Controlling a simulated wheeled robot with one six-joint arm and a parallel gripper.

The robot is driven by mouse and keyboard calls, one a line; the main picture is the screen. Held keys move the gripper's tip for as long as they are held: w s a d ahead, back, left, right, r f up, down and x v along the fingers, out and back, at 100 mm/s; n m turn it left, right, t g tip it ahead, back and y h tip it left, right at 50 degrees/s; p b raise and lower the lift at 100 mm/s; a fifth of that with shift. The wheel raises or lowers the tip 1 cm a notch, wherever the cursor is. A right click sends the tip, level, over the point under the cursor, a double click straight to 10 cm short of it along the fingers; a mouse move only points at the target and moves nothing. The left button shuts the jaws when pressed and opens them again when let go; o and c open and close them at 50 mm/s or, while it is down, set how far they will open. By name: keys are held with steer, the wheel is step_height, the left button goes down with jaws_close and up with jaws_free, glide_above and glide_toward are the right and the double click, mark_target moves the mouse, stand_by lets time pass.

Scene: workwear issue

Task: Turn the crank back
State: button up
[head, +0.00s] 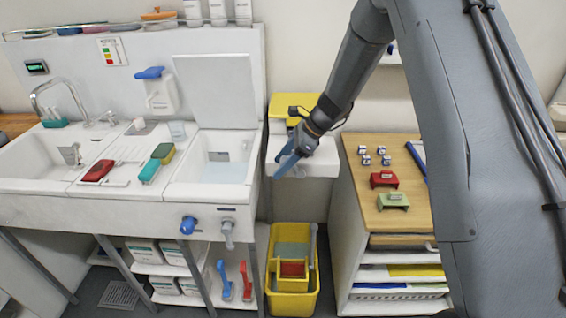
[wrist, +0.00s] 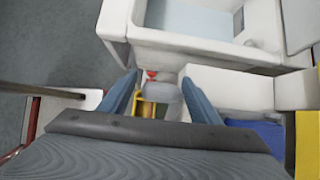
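No part is plainly marked as a crank. On the front of the sink unit (head: 120,208) are a blue knob-like handle (head: 188,225) and a grey handle (head: 227,233) to its right, hanging down. My gripper (head: 285,165) is in the air to the right of the sink unit, higher than these handles. In the wrist view my gripper (wrist: 159,78) is open, its two blue fingers apart. A light grey rounded part (wrist: 167,93) shows between the fingers; I cannot tell whether it is a handle, and no contact shows.
The right basin (head: 210,172) holds water, with a raised lid (head: 215,90) behind. A yellow bucket (head: 292,303) stands on the floor below my gripper. A wooden-topped shelf unit (head: 408,218) with small items stands to the right. A white fixture (head: 318,160) is behind my gripper.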

steer(key=shift+s+a+f, duration=0.15)
steer(key=shift+s+f, duration=0.25)
steer(key=shift+f, duration=0.1)
steer(key=shift+w+d+r+p, duration=0.1)
steer(key=shift+d+r+p, duration=0.1)
steer(key=shift+r+p, duration=0.25)
steer(key=p+v, duration=0.3)
steer(key=v, duration=0.5)
steer(key=shift+w+p, duration=0.3)
steer(key=shift+a, duration=0.1)
